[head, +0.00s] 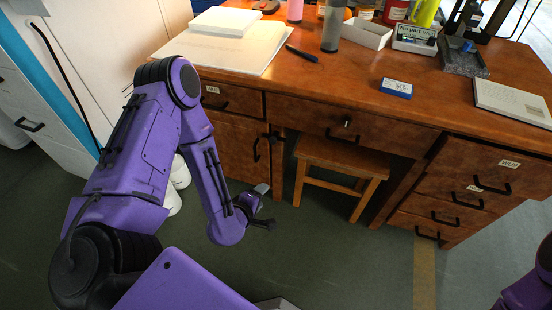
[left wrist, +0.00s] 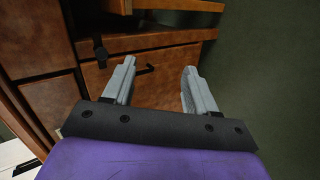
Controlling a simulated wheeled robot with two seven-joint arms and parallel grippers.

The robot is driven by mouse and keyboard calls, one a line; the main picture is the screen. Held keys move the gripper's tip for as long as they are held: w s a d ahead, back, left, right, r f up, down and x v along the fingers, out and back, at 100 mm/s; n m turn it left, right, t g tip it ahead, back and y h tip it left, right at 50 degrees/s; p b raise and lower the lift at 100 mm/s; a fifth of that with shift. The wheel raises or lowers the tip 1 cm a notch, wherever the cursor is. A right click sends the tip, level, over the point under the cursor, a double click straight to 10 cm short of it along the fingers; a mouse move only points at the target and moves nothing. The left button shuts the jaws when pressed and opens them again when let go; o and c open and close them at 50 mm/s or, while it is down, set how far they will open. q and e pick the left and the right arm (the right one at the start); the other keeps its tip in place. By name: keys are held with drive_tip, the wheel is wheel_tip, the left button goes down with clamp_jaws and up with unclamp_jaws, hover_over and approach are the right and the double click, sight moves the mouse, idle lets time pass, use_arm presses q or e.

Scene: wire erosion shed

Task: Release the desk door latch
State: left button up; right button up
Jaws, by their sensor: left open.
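The wooden desk's left door (head: 236,146) is closed and carries a black bar handle (head: 256,150). A dark latch (head: 275,136) sits near the door's upper right edge. In the left wrist view the door (left wrist: 150,88) lies ahead, with a small dark latch piece (left wrist: 101,52) to the left of the fingers and the handle (left wrist: 146,69) between them, farther off. My left gripper (head: 266,206) is open and empty, in front of and below the latch, apart from the desk. Its two grey fingers (left wrist: 158,78) are spread. My right gripper is out of the picture.
A wooden stool (head: 342,156) stands under the desk, right of the door. Drawers (head: 470,185) fill the desk's right side. The desktop (head: 345,75) holds papers, a cup and a blue box (head: 396,88). Open green floor (head: 310,245) lies in front.

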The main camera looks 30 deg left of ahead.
sight(272, 143)
use_arm(q)
drive_tip(key=w+a+n+t+y+b, duration=0.1)
drive_tip(key=w+a+n+t+b, duration=0.1)
drive_tip(key=w, duration=0.4)
drive_tip(key=w+a+n+t+b, duration=0.2)
drive_tip(key=w+a+n+b, duration=0.1)
drive_tip(key=w+n, duration=0.2)
drive_tip(key=w+a+r+n+t+y+b, duration=0.1)
drive_tip(key=w+a+n+t+b, duration=0.1)
drive_tip(key=w, duration=0.5)
drive_tip(key=shift+w+a+n+y+b, duration=0.3)
drive_tip(key=shift+w+a+n+b, duration=0.15)
drive_tip(key=shift+n+b, duration=0.5)
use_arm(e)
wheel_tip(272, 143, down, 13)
use_arm(q)
drive_tip(key=shift+c, duration=0.3)
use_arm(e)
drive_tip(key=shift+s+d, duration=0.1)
use_arm(q)
drive_tip(key=c, duration=1)
